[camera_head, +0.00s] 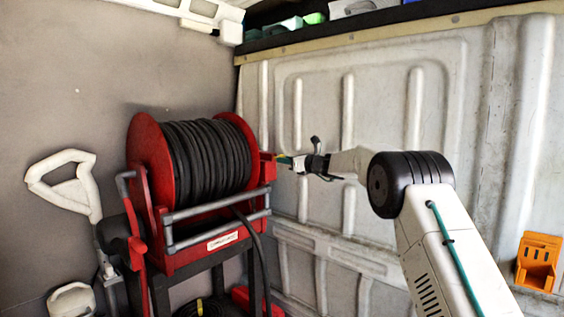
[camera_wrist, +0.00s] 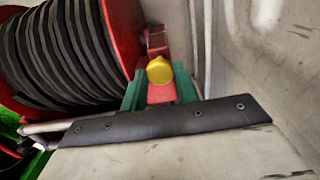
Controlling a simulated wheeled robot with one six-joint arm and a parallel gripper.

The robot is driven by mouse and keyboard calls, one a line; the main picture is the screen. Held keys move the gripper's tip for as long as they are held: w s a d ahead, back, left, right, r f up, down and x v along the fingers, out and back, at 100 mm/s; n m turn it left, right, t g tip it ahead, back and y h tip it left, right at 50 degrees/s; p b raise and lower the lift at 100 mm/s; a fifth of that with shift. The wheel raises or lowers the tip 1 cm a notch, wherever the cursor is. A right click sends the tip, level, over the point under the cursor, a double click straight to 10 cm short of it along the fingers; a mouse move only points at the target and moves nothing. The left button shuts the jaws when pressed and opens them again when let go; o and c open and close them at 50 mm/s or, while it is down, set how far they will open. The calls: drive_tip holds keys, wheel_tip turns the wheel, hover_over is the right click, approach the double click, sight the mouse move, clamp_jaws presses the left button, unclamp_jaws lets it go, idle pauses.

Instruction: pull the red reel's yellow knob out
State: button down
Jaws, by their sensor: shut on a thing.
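The red reel (camera_head: 150,160) carries black hose wound around its drum and stands on a dark frame at the left of the head view. In the wrist view the reel (camera_wrist: 125,30) fills the upper left. Its yellow knob (camera_wrist: 160,70) sits on a red block at the reel's right side. My gripper (camera_head: 286,160) reaches in from the right at that block. In the wrist view the green fingers of my gripper (camera_wrist: 159,88) stand on either side of the knob, shut on it. The exact contact is partly hidden. In the head view the knob is mostly hidden.
A ribbed white van wall (camera_head: 380,100) rises close behind my arm and the reel. A white D-shaped handle (camera_head: 80,180) stands left of the reel. An orange holder (camera_head: 538,262) is on the wall at right. A loaded shelf (camera_head: 350,28) runs above.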

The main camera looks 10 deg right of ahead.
drive_tip(key=shift+v, duration=0.8)
drive_tip(key=c, duration=1.1)
unclamp_jaws()
drive_tip(key=shift+d, duration=0.15)
drive_tip(key=shift+o, duration=0.2)
drive_tip(key=v, duration=0.7)
drive_tip(key=shift+s, duration=0.3)
